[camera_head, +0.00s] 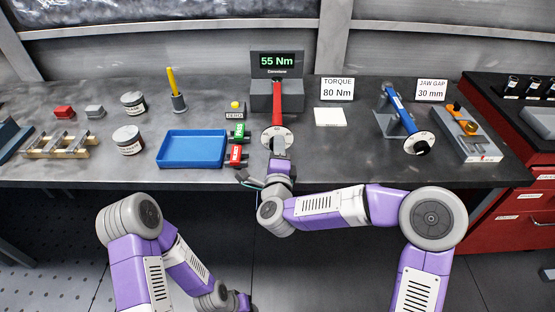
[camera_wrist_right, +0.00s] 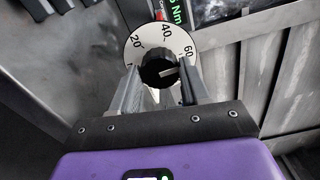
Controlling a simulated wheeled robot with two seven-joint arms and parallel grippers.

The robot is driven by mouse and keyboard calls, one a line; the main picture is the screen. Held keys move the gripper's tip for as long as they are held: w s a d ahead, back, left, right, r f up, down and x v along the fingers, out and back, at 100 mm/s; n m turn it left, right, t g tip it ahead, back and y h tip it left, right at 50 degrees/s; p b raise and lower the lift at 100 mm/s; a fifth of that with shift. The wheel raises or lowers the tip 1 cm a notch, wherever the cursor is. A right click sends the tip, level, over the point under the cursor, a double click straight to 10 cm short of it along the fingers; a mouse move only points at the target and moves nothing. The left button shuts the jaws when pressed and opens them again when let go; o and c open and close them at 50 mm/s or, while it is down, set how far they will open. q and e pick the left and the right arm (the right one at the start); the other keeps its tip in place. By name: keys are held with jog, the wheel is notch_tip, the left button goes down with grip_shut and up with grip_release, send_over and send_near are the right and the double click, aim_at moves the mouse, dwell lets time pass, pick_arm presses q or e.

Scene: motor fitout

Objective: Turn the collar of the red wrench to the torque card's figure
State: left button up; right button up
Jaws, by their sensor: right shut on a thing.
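The red wrench (camera_head: 277,97) extends from a grey tester whose green display (camera_head: 278,61) reads 55 Nm. Its near end carries a white dial collar (camera_head: 268,133). In the right wrist view the dial (camera_wrist_right: 134,53) shows 20, 40 and 60 around a black knob (camera_wrist_right: 152,66) with a light mark. My right gripper (camera_head: 279,147) is at this end, shut on the collar's knob, with one finger on each side. The torque card (camera_head: 338,89) reads 80 Nm. My left arm is low at the picture's bottom; its fingers do not show.
A green and a red tagged block (camera_head: 236,154) lie just left of the collar, near a blue tray (camera_head: 192,149). A blue wrench (camera_head: 402,112) with a similar dial stands at right, beside a jaw gap card (camera_head: 431,90). A white pad (camera_head: 330,117) lies between the wrenches.

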jog(key=m+b, duration=0.2)
jog(key=m, duration=0.1)
jog(key=shift+f+b, duration=0.2)
jog(key=shift+b, duration=0.1)
jog(key=shift+r+m+b, duration=0.1)
jog(key=shift+m+b, duration=0.35)
jog(key=shift+m, duration=0.35)
jog(key=m, duration=0.2)
jog(key=shift+m, duration=2.9)
jog(key=shift+r, duration=0.1)
jog(key=o, duration=1.1)
jog(key=shift+c, duration=0.2)
jog(key=shift+s, duration=0.1)
